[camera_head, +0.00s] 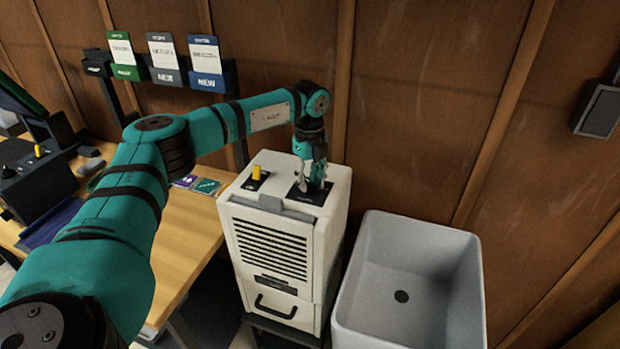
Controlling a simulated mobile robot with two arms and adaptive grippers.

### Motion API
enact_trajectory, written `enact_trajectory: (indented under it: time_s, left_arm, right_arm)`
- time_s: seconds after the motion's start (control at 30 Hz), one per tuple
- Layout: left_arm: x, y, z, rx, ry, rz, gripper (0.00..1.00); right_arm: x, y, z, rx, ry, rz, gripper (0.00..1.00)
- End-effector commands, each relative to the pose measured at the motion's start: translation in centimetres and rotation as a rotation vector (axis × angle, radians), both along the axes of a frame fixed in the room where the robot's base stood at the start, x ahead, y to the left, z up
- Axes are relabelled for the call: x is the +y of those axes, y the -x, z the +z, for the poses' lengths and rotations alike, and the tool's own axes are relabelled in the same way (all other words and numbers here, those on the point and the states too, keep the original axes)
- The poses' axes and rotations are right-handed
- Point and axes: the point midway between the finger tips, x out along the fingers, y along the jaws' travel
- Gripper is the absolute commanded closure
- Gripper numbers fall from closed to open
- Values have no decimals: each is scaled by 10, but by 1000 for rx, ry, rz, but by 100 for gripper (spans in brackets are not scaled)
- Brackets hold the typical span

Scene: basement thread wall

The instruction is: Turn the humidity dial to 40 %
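A white dehumidifier-like unit (232,215) stands between the table and the grey basin. On its top are a yellow knob or switch (257,172) on a small black plate at the left and a larger black panel (300,196) at the right. My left gripper (315,186) points down at the larger panel, with its fingertips at or just above it. The humidity dial is not clearly seen; the gripper covers the spot where the fingers meet the panel. Whether the fingers are closed on something is too small to tell. My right gripper is out of view.
A deep grey basin (470,290) stands right of the unit. A wooden table (185,235) with dark equipment (40,185) and small cards (206,186) is at the left. A wood-panelled wall (430,90) closes the back, with a dark box (600,110) at the right.

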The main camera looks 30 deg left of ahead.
Motion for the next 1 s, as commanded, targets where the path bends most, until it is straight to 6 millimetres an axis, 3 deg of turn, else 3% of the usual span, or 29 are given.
enact_trajectory:
  time_s: [0.03, 0.2, 0.67, 1.0]
  left_arm:
    - [0, 0, 0, 0, 0, 0, 78]
    - [0, 0, 0, 0, 0, 0, 100]
    - [0, 0, 1, -1, 1, -42, 100]
    - [0, -1, 1, -2, 2, -270, 100]
  right_arm:
    - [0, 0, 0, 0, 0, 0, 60]
    - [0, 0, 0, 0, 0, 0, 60]
    - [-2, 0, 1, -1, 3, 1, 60]
    - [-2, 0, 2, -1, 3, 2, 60]
